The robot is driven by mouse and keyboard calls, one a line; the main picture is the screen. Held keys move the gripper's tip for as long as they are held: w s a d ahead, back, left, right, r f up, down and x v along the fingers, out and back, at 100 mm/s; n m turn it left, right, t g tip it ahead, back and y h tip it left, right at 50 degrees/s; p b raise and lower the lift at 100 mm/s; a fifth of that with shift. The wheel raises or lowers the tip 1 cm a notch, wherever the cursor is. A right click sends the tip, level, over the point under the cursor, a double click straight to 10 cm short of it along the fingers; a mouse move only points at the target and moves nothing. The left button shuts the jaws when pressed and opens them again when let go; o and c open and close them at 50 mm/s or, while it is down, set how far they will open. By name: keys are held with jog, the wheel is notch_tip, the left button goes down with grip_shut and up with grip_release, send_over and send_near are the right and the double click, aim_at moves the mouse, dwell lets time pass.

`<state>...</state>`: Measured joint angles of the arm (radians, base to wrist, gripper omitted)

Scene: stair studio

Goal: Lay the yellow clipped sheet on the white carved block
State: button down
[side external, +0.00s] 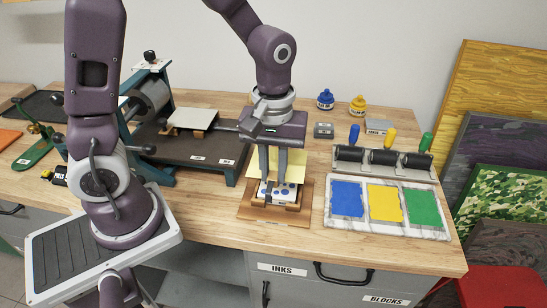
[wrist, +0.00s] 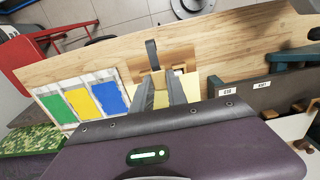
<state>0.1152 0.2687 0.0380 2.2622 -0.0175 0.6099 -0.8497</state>
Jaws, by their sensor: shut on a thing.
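The yellow clipped sheet (side external: 294,168) shows behind and around my fingers in the side view, tilted up over the block. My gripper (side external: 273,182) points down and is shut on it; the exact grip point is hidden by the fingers. In the wrist view my gripper (wrist: 160,78) has yellow between its fingers, and the pale yellow sheet (wrist: 190,84) spreads beside them. The white carved block (side external: 284,191) with blue patches sits in a wooden frame (side external: 262,213) right below my fingertips. Whether the sheet touches the block I cannot tell.
Blue, yellow and green ink slabs (side external: 384,203) lie to the right, with rollers on a rack (side external: 382,164) behind them. A dark press bed (side external: 190,146) stands close on the left.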

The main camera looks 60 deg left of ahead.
jog(key=shift+f, duration=4.35)
jog(key=shift+f, duration=0.1)
jog(key=c, duration=1.2)
grip_release()
jog(key=shift+c, duration=0.2)
jog(key=shift+r, duration=4)
